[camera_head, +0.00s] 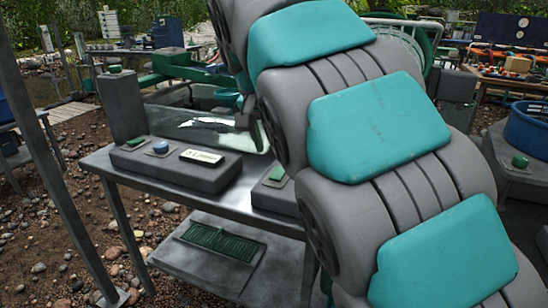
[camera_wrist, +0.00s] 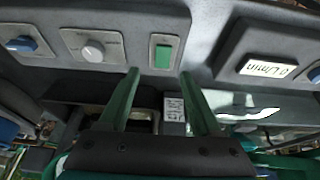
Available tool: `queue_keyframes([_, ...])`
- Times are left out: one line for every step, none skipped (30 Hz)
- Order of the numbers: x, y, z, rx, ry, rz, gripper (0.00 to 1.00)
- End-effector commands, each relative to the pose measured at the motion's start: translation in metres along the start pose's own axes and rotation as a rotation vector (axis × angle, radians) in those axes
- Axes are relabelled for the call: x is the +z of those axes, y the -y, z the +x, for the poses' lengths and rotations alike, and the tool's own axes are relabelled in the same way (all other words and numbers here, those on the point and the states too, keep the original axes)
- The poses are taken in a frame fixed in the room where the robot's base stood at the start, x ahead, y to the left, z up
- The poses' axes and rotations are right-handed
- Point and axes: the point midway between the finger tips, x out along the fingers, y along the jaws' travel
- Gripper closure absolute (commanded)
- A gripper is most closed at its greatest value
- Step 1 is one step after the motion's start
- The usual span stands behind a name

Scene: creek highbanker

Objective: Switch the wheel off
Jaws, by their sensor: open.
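My gripper (camera_wrist: 159,74) is open in the wrist view, its two green fingers apart with nothing between the tips. Just beyond the tips is a grey control box with a green switch (camera_wrist: 163,55), a white round dial (camera_wrist: 93,52) and a blue switch (camera_wrist: 22,44). I cannot tell whether the fingers touch the box. A small label (camera_wrist: 174,107) shows between the fingers, too blurred to read. In the head view, a green switch (camera_head: 278,173) shows on the right control box (camera_head: 266,196), which my arm partly hides. My gripper cannot be made out there.
A second control box (camera_head: 175,168) on the grey table (camera_head: 95,161) has a green switch (camera_head: 135,142), a blue knob (camera_head: 160,147) and a display (camera_head: 201,156). A lower shelf (camera_head: 185,275) holds a green ribbed mat. A post stands left; a blue tub (camera_head: 530,128) right.

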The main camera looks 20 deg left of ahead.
Motion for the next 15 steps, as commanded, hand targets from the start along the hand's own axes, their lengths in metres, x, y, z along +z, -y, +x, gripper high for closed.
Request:
queue_keyframes([0.0, 0.004, -0.001, -0.004, -0.003, -0.001, 0.35])
queue_keyframes([0.0, 0.005, -0.001, -0.005, -0.004, -0.001, 0.35])
queue_keyframes([0.0, 0.006, 0.0, -0.005, -0.004, -0.001, 0.35])
queue_keyframes([0.0, 0.006, 0.001, -0.005, -0.004, -0.001, 0.35])
queue_keyframes([0.0, 0.006, 0.003, -0.005, -0.005, -0.001, 0.35])
queue_keyframes([0.0, 0.006, 0.006, -0.006, -0.005, -0.001, 0.35])
queue_keyframes([0.0, 0.006, 0.009, -0.005, -0.004, -0.001, 0.35])
queue_keyframes([0.0, 0.006, 0.013, -0.004, -0.003, -0.001, 0.35])
queue_keyframes([0.001, 0.005, 0.018, -0.002, -0.001, -0.002, 0.35])
queue_keyframes([0.001, 0.005, 0.022, -0.001, 0.0, -0.002, 0.35])
queue_keyframes([0.001, 0.005, 0.025, -0.002, -0.001, -0.002, 0.35])
queue_keyframes([0.001, 0.005, 0.03, -0.004, -0.003, -0.002, 0.35])
queue_keyframes([0.0, 0.005, 0.035, -0.004, -0.003, -0.002, 0.35])
queue_keyframes([0.001, 0.005, 0.039, -0.003, -0.001, -0.002, 0.35])
queue_keyframes([0.001, 0.005, 0.045, -0.001, 0.001, -0.002, 0.35])
